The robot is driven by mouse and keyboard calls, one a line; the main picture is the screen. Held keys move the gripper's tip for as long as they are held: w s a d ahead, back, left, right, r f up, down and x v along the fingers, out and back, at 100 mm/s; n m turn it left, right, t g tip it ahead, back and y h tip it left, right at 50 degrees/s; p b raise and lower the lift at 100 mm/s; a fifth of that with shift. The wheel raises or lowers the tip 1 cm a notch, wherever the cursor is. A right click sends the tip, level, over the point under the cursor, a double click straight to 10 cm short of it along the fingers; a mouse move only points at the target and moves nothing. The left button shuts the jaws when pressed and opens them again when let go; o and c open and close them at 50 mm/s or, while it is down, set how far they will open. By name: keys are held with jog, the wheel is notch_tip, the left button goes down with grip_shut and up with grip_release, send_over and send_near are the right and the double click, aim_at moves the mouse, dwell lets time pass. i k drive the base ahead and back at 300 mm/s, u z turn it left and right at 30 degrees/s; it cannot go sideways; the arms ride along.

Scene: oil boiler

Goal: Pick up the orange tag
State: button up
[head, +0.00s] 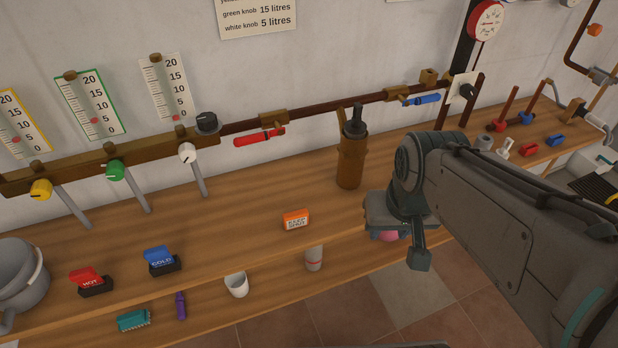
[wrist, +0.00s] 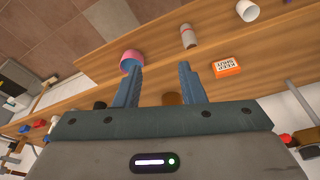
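The orange tag (head: 295,219) lies on the wooden worktop in the head view, with a white label reading KEEP SHUT. It also shows in the wrist view (wrist: 226,68), to the right of my fingers. My gripper (head: 407,236) is to the right of the tag in the head view, apart from it and in front of the worktop edge. In the wrist view my gripper (wrist: 160,80) has its two fingers spread apart with nothing held between them.
A brown cylinder (head: 350,160) stands behind the tag, towards my arm. A white cup (head: 237,284) and a pale cylinder (head: 314,258) stand on the lower shelf. The red HOT tag (head: 87,278) and blue COLD tag (head: 160,260) are at left. The worktop around the orange tag is clear.

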aim_at(297, 218)
jog(key=u, duration=0.65)
jog(key=k, duration=1.25)
jog(key=z, duration=0.5)
jog(key=i, duration=0.5)
jog(key=z, duration=0.5)
jog(key=i, duration=0.85)
jog(key=u, duration=0.55)
jog(key=i, duration=0.75)
jog(key=u, duration=0.6)
